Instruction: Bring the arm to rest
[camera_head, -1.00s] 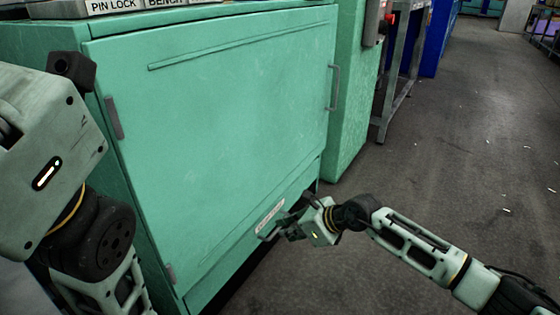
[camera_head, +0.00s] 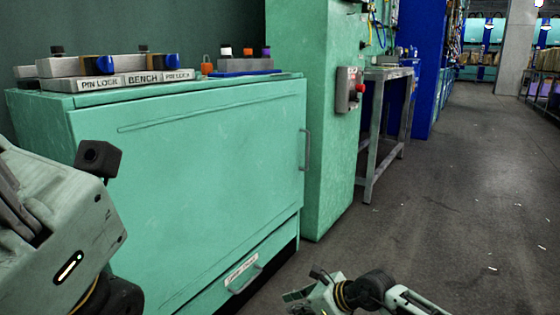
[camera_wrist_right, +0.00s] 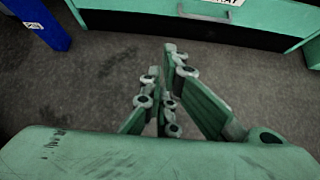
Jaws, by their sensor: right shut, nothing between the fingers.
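My right arm reaches in from the bottom right of the head view. Its gripper (camera_head: 298,297) is low in front of the green cabinet (camera_head: 200,170), partly cut off by the bottom edge. In the right wrist view the gripper (camera_wrist_right: 160,66) has its fingers close together and empty, above the bare floor. A part of my left arm (camera_head: 60,225) fills the lower left of the head view. My left gripper is not in view.
The cabinet has a drawer with a handle (camera_head: 245,279) near the floor. A pin lock bench fixture (camera_head: 135,80) stands on top. A green column with a red-button box (camera_head: 349,90) and a metal table (camera_head: 388,75) stand beyond. Floor (camera_head: 440,190) at right is clear.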

